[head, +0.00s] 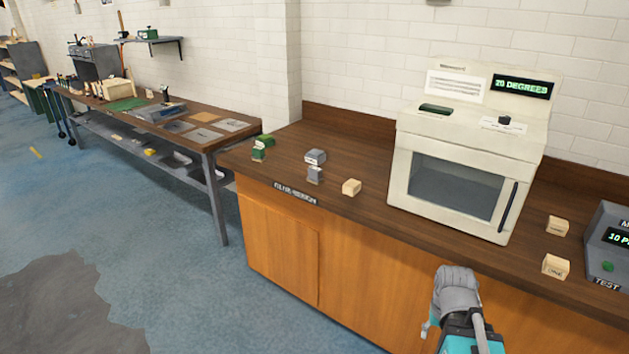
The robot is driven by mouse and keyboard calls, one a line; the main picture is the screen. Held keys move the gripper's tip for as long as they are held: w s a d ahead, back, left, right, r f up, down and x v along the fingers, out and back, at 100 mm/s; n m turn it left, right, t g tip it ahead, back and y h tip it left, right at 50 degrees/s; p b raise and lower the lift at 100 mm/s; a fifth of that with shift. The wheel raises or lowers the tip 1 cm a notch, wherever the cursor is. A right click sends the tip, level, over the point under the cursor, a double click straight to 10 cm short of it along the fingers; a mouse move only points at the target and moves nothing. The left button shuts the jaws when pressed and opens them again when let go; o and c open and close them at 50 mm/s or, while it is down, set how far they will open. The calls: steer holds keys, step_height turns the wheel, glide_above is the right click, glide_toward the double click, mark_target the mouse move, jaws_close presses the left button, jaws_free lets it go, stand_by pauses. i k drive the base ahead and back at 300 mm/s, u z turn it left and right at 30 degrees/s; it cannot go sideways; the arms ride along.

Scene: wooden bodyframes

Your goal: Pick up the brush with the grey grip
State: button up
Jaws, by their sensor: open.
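My gripper (456,285) shows at the bottom right of the head view, in front of the wooden counter's cabinet front. It is open, and I see nothing held in it. I cannot clearly make out a brush with a grey grip. Small upright items (70,84) stand at the far end of the left workbench, too small to identify. Two small grey blocks (315,157) sit near the left end of the counter, well to the left of my gripper; they do not look like brushes.
The brown counter (335,205) carries green blocks (261,147), cream blocks (351,187), a cream oven (462,150) and a grey test device (610,245). A long workbench (215,141) with a lower shelf runs along the left wall.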

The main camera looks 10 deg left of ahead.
mark_target(316, 174)
steer(key=k, duration=1.1)
steer(key=u, duration=0.4)
steer(key=i, duration=1)
steer(key=u, duration=0.65)
steer(key=i, duration=1.4)
steer(key=z, duration=0.65)
